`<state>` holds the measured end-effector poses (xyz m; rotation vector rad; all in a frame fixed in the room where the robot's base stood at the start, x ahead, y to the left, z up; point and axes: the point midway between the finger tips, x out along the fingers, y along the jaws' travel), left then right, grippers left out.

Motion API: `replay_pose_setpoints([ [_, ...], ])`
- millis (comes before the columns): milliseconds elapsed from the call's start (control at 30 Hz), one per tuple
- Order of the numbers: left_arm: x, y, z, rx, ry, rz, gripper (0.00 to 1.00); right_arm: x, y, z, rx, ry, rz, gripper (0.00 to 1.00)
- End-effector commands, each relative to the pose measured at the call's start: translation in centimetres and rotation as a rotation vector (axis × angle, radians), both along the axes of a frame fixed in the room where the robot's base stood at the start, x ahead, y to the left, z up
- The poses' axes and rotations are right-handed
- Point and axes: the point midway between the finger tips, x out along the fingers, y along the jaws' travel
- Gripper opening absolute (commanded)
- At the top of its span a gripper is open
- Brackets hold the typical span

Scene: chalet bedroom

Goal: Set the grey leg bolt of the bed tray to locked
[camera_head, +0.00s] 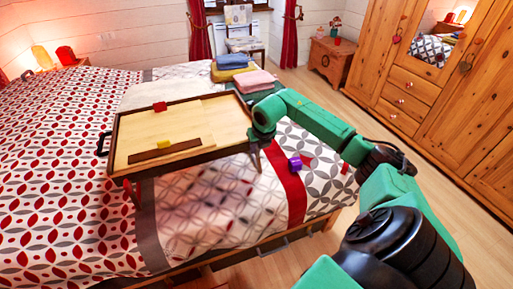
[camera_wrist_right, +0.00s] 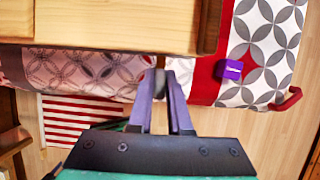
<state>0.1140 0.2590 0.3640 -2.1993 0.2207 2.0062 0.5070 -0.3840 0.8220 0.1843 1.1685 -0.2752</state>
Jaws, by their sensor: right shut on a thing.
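The wooden bed tray (camera_head: 200,120) stands on the bed on its legs, with a dark rim and a black handle (camera_head: 103,146) at its left end. My right gripper (camera_head: 257,157) is at the tray's near right corner, just below the rim. My left gripper is not in view.
A red block (camera_head: 159,106), a yellow block (camera_head: 163,144) and a brown strip (camera_head: 165,153) are on the tray. A purple block (camera_head: 295,163) lies on the bed to the right. Folded towels (camera_head: 232,61) are stacked behind. Wooden wardrobes (camera_head: 425,80) stand at the right, with open floor before them.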

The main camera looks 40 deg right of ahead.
Motion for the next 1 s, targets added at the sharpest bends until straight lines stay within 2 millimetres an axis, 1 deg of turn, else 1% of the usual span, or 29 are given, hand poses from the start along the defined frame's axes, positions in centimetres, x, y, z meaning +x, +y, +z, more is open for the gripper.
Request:
replay_pose_setpoints([
  [667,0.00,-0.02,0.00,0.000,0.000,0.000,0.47,0.02,-0.01,0.05,0.000,-0.001,0.000,0.00],
  [833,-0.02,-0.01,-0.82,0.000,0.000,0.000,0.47,0.50,-0.21,-0.11,-0.001,-0.003,-0.001,0.00],
  [1000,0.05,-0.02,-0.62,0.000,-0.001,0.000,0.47,0.54,-0.20,0.11,-0.001,-0.003,-0.001,0.00],
])
